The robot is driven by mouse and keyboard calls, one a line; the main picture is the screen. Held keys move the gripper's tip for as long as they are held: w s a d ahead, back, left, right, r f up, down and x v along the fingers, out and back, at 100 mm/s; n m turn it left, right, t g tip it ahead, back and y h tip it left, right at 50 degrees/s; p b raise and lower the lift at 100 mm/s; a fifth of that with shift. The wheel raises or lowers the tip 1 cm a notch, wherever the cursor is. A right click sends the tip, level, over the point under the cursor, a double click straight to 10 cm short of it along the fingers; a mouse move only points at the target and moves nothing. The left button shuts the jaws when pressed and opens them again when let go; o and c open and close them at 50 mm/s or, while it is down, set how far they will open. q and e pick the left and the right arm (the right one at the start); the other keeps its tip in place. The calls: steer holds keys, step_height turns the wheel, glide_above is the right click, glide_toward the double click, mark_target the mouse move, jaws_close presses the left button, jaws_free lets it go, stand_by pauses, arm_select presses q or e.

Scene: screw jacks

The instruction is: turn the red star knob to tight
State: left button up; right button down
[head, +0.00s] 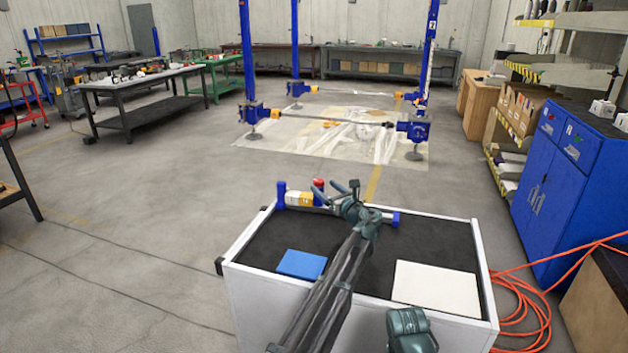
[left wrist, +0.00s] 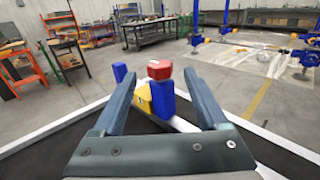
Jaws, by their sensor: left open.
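The red star knob (head: 318,184) sits at the far edge of the cart top, at the top of a blue post (left wrist: 162,102). My left gripper (head: 345,186) is open and empty, just right of the knob in the head view. In the left wrist view, the red knob (left wrist: 159,69) appears between the two spread fingers, beyond them and not gripped. The far side of the knob is hidden. My right gripper does not show.
The cart top (head: 420,243) is dark with a white rim. A blue cabinet (head: 562,165) and orange hose (head: 520,305) are at the right. The floor left of the cart is clear.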

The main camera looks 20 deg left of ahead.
arm_select(q)
steer(key=x, duration=0.7)
steer(key=shift+w+a, duration=0.25)
steer(key=shift+a, duration=0.05)
jaws_close()
